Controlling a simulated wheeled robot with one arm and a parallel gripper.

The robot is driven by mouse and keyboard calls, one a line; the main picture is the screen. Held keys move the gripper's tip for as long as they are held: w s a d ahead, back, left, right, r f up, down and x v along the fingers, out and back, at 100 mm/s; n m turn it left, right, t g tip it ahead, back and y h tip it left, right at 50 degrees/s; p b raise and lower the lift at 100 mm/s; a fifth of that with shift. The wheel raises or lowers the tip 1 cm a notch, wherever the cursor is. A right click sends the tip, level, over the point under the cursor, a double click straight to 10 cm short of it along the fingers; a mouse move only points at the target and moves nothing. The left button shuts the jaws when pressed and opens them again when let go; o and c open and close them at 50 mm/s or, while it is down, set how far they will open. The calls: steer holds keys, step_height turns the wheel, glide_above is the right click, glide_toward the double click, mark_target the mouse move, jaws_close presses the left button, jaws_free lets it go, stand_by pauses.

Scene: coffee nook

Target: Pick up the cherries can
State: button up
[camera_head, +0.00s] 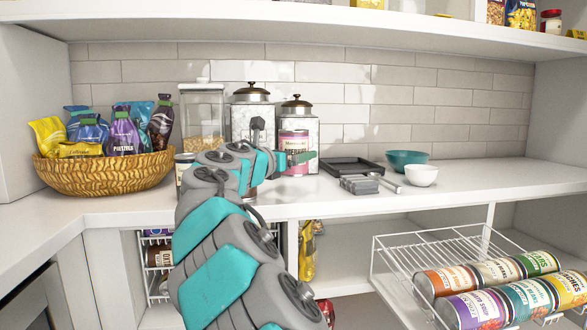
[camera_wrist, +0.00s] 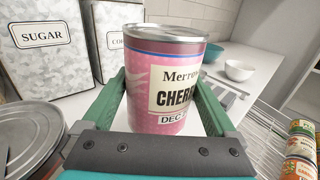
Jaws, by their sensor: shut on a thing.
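The cherries can (camera_wrist: 170,85) is pink with a cream label and a silver lid. It stands upright between the two green fingers of my gripper (camera_wrist: 165,105) in the wrist view. My gripper is shut on it, one finger on each side. In the head view the can (camera_head: 293,146) shows above the counter in front of a marbled canister, and my gripper (camera_head: 300,158) reaches it from the left. I cannot tell whether the can's base touches the counter.
A sugar canister (camera_wrist: 42,45) stands behind the can. A black tray (camera_head: 345,165), a teal bowl (camera_head: 407,158) and a white bowl (camera_head: 421,176) sit to the right. A snack basket (camera_head: 105,178) is at the left. A wire rack (camera_head: 400,250) with several cans is below right.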

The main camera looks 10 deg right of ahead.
step_height(320, 180, up, 11)
steer(key=shift+a+r+p, duration=0.15)
steer(key=shift+r+p, duration=0.05)
steer(key=shift+p, duration=0.95)
steer(key=shift+r, duration=0.65)
